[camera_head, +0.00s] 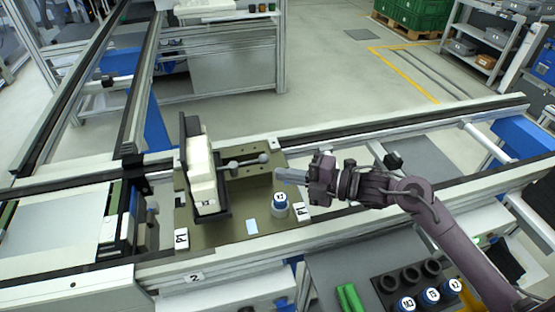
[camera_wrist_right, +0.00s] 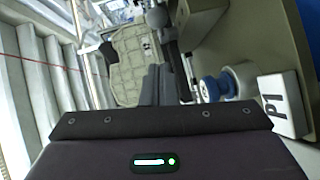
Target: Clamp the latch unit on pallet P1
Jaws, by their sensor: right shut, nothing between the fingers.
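The pallet (camera_head: 232,232) is an olive plate on the conveyor, with white P1 tags on it; one tag shows in the right wrist view (camera_wrist_right: 283,105). A white block unit (camera_head: 201,170) in a dark upright holder stands on its left half. A grey lever with ball knobs (camera_head: 243,163) reaches right from it. I cannot tell whether the lever clamps the unit. My right gripper (camera_head: 282,174) is shut and empty, over the pallet's right edge near the knobs. Its fingers show in the wrist view (camera_wrist_right: 167,82). My left gripper is not in view.
A blue and white round piece (camera_head: 280,204) stands on the pallet below my right gripper. The conveyor rails (camera_head: 420,124) right of the pallet are clear.

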